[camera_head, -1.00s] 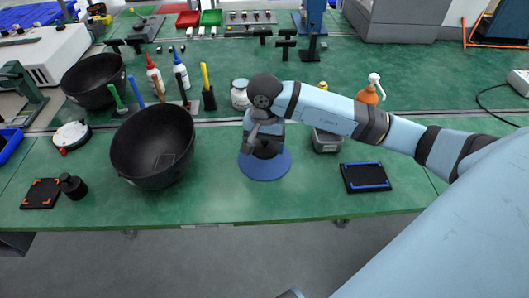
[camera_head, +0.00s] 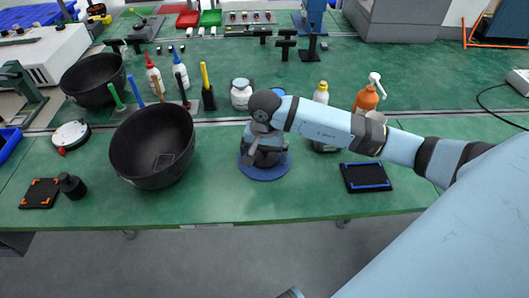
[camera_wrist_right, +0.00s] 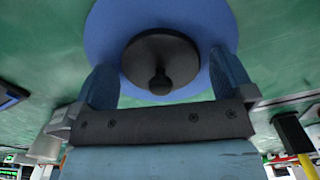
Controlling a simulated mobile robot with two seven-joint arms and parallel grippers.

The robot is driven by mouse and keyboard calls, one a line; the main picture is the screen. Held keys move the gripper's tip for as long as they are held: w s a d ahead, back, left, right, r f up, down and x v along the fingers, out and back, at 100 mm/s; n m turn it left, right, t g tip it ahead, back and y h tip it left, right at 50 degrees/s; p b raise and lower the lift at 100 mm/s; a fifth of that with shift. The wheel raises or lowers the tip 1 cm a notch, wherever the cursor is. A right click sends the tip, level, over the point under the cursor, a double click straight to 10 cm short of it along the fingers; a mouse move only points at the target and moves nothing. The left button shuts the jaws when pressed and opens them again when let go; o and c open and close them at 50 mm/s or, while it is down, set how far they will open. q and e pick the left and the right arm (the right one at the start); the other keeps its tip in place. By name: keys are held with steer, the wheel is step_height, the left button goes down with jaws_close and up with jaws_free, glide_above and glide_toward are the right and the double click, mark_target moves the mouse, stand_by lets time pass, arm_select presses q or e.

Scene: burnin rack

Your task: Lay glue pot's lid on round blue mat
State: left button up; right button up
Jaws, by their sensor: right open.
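The round blue mat (camera_head: 262,172) lies on the green bench near its front edge. It fills the top of the right wrist view (camera_wrist_right: 215,25). The lid (camera_wrist_right: 160,60) is a black disc with a round knob and appears to rest on the mat, inside its edge. My right gripper (camera_wrist_right: 164,66) is open, with one finger on each side of the lid; I cannot tell whether they touch it. In the head view my right wrist mostly hides the lid. I cannot tell which vessel is the glue pot. My left gripper is out of view.
A large black bowl (camera_head: 135,165) stands left of the mat, and a black tray with blue corners (camera_head: 366,186) lies right. A white jar (camera_head: 241,94), a yellow-capped bottle (camera_head: 321,93) and an orange pump bottle (camera_head: 366,98) stand behind. The bench between bowl and mat is clear.

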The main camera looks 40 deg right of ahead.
steer(key=shift+r, duration=0.3)
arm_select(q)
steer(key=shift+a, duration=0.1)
arm_select(e)
step_height(320, 180, up, 12)
steer(key=shift+f, duration=0.15)
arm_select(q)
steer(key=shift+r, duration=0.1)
